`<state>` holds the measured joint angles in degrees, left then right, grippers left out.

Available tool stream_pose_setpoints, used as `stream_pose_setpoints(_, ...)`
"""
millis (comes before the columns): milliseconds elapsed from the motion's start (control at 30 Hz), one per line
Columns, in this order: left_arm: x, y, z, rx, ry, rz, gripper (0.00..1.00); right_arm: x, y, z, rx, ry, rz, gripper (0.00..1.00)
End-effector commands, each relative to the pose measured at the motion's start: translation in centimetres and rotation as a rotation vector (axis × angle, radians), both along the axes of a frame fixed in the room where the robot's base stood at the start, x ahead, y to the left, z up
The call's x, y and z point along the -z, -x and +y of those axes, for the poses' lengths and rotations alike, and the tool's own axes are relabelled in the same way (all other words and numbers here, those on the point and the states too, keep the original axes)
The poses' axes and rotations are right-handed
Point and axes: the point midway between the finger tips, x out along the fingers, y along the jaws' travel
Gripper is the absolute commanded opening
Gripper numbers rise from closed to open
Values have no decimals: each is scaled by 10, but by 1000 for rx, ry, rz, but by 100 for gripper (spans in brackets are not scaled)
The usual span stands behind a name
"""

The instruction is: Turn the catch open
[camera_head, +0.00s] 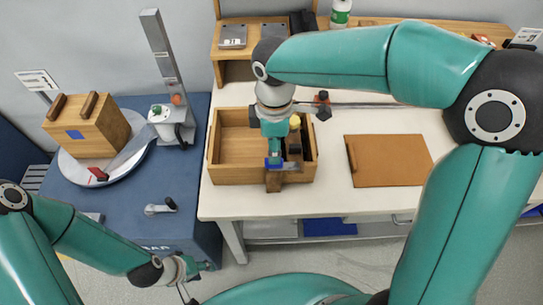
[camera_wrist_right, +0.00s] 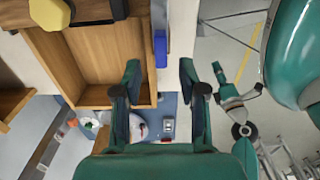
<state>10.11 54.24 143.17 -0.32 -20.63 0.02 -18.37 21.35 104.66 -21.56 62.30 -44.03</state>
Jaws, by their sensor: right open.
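A small blue piece (camera_head: 274,163), which looks like the catch, sits at the front side of a wooden tray (camera_head: 226,177). In the right wrist view the blue piece (camera_wrist_right: 160,48) shows upright beside the wooden edge, ahead of the space between my fingers. My right gripper (camera_head: 273,150) reaches down over the tray's right part, close to the blue piece. In the wrist view its two fingers (camera_wrist_right: 162,85) stand wide apart with nothing between them. Contact with the blue piece cannot be told. My left gripper (camera_head: 205,267) is low, in front of the blue cabinet; its fingers are too small to read.
A yellow-topped dark item (camera_head: 295,122) stands in the tray's right part. A brown board (camera_head: 388,160) lies on the white bench to the right. The blue cabinet (camera_head: 120,215) at left carries a wooden block (camera_head: 88,130), a round plate and a small metal lever (camera_head: 160,207).

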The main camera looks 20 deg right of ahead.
Motion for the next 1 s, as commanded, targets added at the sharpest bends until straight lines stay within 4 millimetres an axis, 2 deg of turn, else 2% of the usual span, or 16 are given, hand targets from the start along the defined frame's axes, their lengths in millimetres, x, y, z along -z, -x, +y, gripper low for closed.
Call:
stream_pose_setpoints(100, -2, 0, 0, 0, 0, 0, 40, 22, 1, -1, 1, 1, 4, 42)
stream_pose_setpoints(300, -3, 0, 0, 0, 0, 0, 40, 44, 0, -1, 1, 1, 2, 42)
stream_pose_setpoints(667, -3, 0, 0, 0, 0, 0, 40, 50, 0, 0, 2, 0, 0, 42)
stream_pose_setpoints(700, -3, 0, 0, 0, 0, 0, 40, 50, 0, 0, 2, 0, 0, 40)
stream_pose_setpoints(933, -3, 0, 0, 0, 0, 0, 40, 50, 0, 0, 2, -1, 0, 2)
stream_pose_setpoints(1000, -3, 0, 0, 0, 0, 0, 40, 49, 0, 0, 1, -1, -1, 0)
